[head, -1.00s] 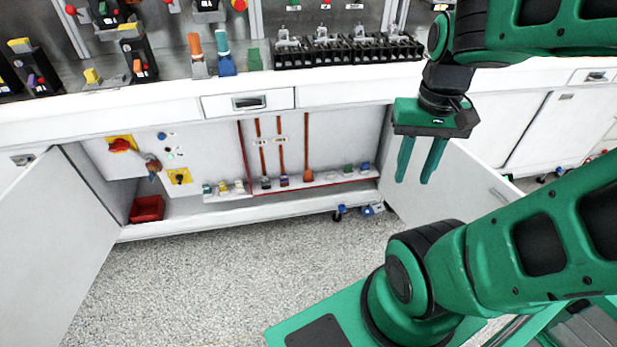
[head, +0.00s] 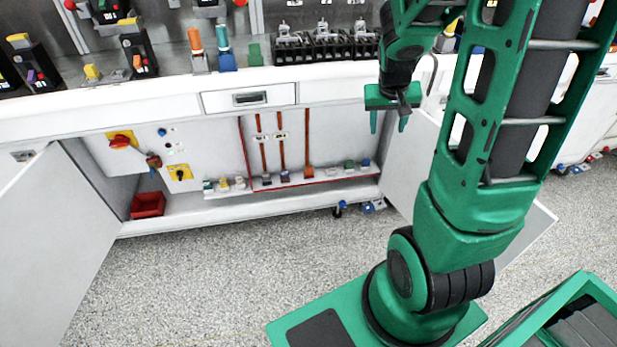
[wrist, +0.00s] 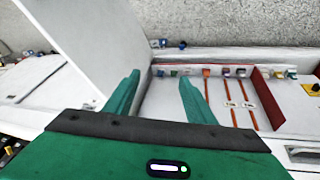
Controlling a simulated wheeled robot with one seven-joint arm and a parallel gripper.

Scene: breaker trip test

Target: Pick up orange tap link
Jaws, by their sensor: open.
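A small orange block (head: 309,173), which looks like the orange tap link, stands on the low shelf inside the open cabinet, at the foot of an orange vertical strip. In the wrist view an orange block (wrist: 206,72) shows just right of the right finger's tip. My gripper (head: 388,122) is open and empty, in front of the counter edge, above and to the right of the block. In the wrist view its two fingers (wrist: 160,79) are spread apart and touch nothing I can make out.
Small blocks flank the orange one on the shelf: purple (head: 285,176), white (head: 330,173), green (head: 349,165). The cabinet's left door (head: 45,240) stands open; its right door (head: 405,165) is partly behind my arm. A red bin (head: 148,205) sits inside left. The floor in front is clear.

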